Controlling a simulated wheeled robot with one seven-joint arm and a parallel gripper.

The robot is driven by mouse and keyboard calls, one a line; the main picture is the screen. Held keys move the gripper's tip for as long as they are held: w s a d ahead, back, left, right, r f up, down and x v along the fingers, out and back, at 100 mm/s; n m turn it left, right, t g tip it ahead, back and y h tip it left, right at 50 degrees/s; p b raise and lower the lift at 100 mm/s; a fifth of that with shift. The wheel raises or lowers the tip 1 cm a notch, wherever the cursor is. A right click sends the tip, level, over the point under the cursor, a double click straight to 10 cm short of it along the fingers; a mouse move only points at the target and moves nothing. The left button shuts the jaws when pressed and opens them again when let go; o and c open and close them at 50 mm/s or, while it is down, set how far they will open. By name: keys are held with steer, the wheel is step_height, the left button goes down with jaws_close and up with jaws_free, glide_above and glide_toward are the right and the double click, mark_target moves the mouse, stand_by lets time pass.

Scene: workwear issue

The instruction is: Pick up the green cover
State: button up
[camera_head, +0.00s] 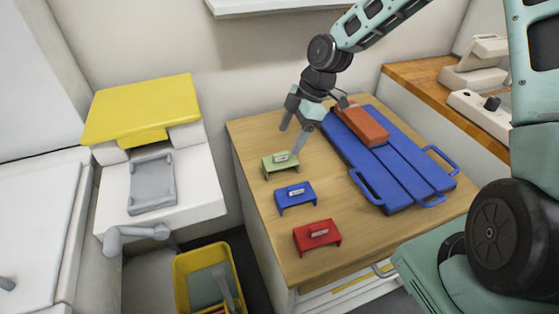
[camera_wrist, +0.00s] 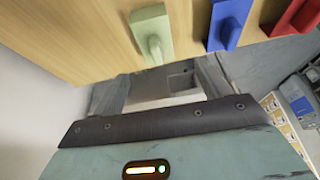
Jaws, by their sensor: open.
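The green cover (camera_head: 280,164) is a small, bridge-shaped piece with a light handle on top. It stands on the wooden tabletop near its left edge, at the far end of a row of covers. In the wrist view the green cover (camera_wrist: 151,30) is at the top middle, beyond my fingers. My gripper (camera_head: 291,140) is open and empty, with its fingers pointing down just above and behind the green cover, apart from it. In the wrist view my gripper (camera_wrist: 161,85) shows its two fingers spread, with nothing between them.
A blue cover (camera_head: 295,195) and a red cover (camera_head: 317,236) stand in line nearer the table's front. A blue folded board (camera_head: 400,165) with an orange-red block (camera_head: 361,124) lies to the right. A yellow bin (camera_head: 180,270) is on the floor at left. The tabletop between covers and board is clear.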

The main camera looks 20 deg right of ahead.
mark_target(282, 153)
steer(key=x, duration=0.4)
steer(key=p+x, duration=0.1)
steer(key=x, duration=0.3)
steer(key=shift+w+d, duration=0.15)
steer(key=shift+w, duration=0.1)
steer(key=c, duration=1)
